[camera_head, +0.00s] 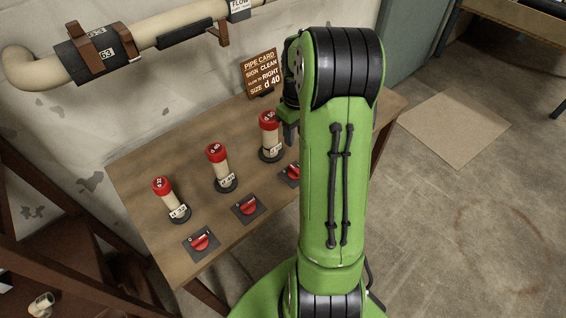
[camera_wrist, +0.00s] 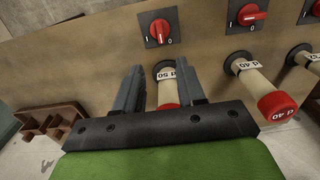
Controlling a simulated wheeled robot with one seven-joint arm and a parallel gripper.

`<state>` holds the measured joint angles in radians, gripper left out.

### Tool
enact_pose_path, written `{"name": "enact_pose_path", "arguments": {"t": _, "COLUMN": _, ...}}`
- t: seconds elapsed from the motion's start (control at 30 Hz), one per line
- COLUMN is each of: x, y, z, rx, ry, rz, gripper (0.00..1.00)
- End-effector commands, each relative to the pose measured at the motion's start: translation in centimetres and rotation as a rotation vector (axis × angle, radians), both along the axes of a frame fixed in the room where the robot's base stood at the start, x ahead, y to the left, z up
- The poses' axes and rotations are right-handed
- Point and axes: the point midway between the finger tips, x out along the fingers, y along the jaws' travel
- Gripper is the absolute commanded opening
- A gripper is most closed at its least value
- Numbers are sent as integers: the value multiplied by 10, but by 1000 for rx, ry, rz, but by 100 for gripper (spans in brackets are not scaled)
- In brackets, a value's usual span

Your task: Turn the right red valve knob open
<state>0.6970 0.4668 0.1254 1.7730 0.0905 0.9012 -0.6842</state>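The right red valve knob (camera_head: 291,173) sits on a dark square plate on the table, partly hidden by my arm in the head view. In the wrist view the knob (camera_wrist: 159,31) shows whole, beyond my fingertips, between the marks I and 0. Its red handle looks nearly upright in that picture. My gripper (camera_wrist: 159,67) is open. The red-capped d 50 pipe piece (camera_wrist: 168,92) appears between its fingers; I cannot tell whether they touch it. In the head view my gripper (camera_head: 289,130) shows only partly, just right of this pipe piece (camera_head: 270,135).
The middle knob (camera_head: 248,208) and left knob (camera_head: 201,242) lie toward the front left. Two more red-capped pieces, middle (camera_head: 220,168) and left (camera_head: 170,200), stand upright on the table (camera_head: 140,185). A pipe card (camera_head: 262,74) stands at the back. A wall pipe (camera_head: 160,28) runs above.

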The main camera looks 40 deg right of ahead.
Motion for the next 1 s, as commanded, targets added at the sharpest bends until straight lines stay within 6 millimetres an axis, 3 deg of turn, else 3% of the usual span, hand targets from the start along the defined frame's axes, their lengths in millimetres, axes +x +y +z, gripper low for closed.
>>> {"name": "enact_pose_path", "arguments": {"t": 0.03, "x": -1, "y": 1, "z": -16, "rx": 5, "ry": 6, "rz": 0, "gripper": 39}}
{"name": "enact_pose_path", "arguments": {"t": 0.3, "x": -1, "y": 1, "z": -87, "rx": 5, "ry": 6, "rz": 0, "gripper": 39}}
{"name": "enact_pose_path", "arguments": {"t": 0.5, "x": -1, "y": 2, "z": -128, "rx": 3, "ry": 4, "rz": 0, "gripper": 39}}
{"name": "enact_pose_path", "arguments": {"t": 0.67, "x": 0, "y": 2, "z": -141, "rx": 2, "ry": 2, "rz": 1, "gripper": 39}}
{"name": "enact_pose_path", "arguments": {"t": 0.9, "x": 0, "y": 1, "z": -141, "rx": 1, "ry": 2, "rz": 1, "gripper": 39}}
{"name": "enact_pose_path", "arguments": {"t": 1.0, "x": 0, "y": 1, "z": -141, "rx": 1, "ry": 2, "rz": 0, "gripper": 26}}
